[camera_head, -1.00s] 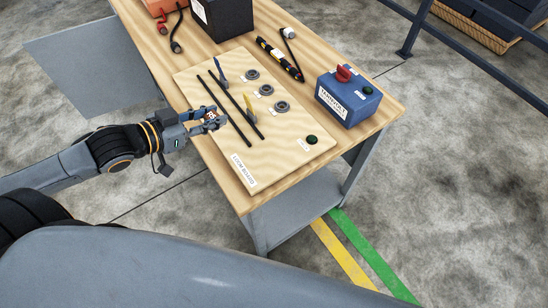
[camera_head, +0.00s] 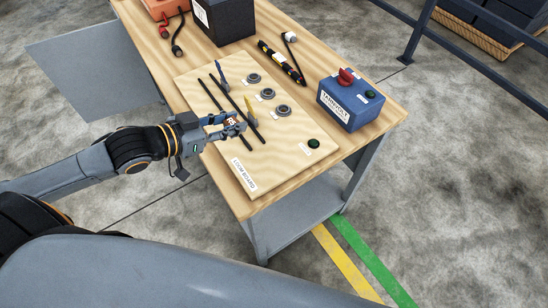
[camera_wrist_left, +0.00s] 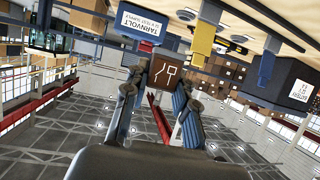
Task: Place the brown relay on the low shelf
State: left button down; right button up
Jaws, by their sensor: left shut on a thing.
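The brown relay (camera_wrist_left: 167,76), a small block with a white switch symbol on its face, is held between the fingertips of my left gripper (camera_wrist_left: 160,98) in the left wrist view. In the head view the left gripper (camera_head: 233,123) is over the left part of the loom board, and only a small part of the relay (camera_head: 230,121) shows. The low shelf (camera_head: 300,212) is the grey panel under the wooden table, below and to the right of the gripper. Its visible part is bare, and the tabletop hides the rest. My right gripper is not in view.
The loom board (camera_head: 270,172) has black rods, upright blue and yellow pegs and several round grey fittings. A blue test box (camera_head: 347,103) with a red knob stands at the table's right. A black box (camera_head: 222,18) stands at the back. A dark railing (camera_head: 412,38) is at upper right.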

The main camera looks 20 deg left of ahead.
pick_arm(q)
jog(key=d+f, duration=0.1)
jog(key=d, duration=0.3)
jog(key=p, duration=0.2)
send_over(274, 165)
jog(key=a, duration=0.1)
notch_tip(274, 165, down, 5)
jog(key=shift+a+f, duration=0.1)
jog(key=shift+a, duration=0.05)
jog(key=shift+d+f, duration=0.3)
jog(key=shift+f, duration=0.15)
jog(key=f, duration=0.1)
jog(key=f+p, duration=0.1)
jog(key=shift+d+f, duration=0.35)
jog(key=shift+d, duration=0.05)
jog(key=shift+f, duration=0.4)
jog(key=shift+f, duration=0.15)
jog(key=c, duration=1.1)
grip_release()
